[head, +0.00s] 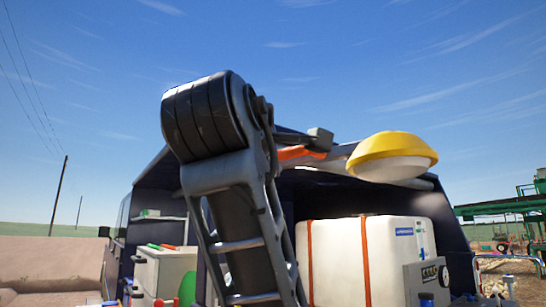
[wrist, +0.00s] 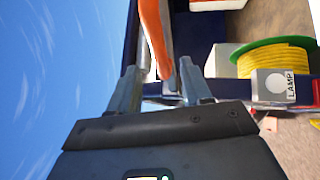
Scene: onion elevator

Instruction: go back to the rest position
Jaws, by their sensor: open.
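My gripper (wrist: 156,78) shows in the wrist view with its two grey fingers spread apart. An orange bar or strap (wrist: 157,38) runs down the picture and its lower end appears between the fingers, with a grey piece beside it. I cannot tell how far it is from them; nothing looks clamped. In the head view my arm rises across the middle, and the gripper cannot be made out there.
A van holds a white tank (head: 335,262) with orange straps. A yellow-and-white lamp (head: 392,155) juts out at its upper right. The wrist view shows a green spool with yellow cord (wrist: 272,60) and a "LAMP" label (wrist: 290,88). Open sky lies above.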

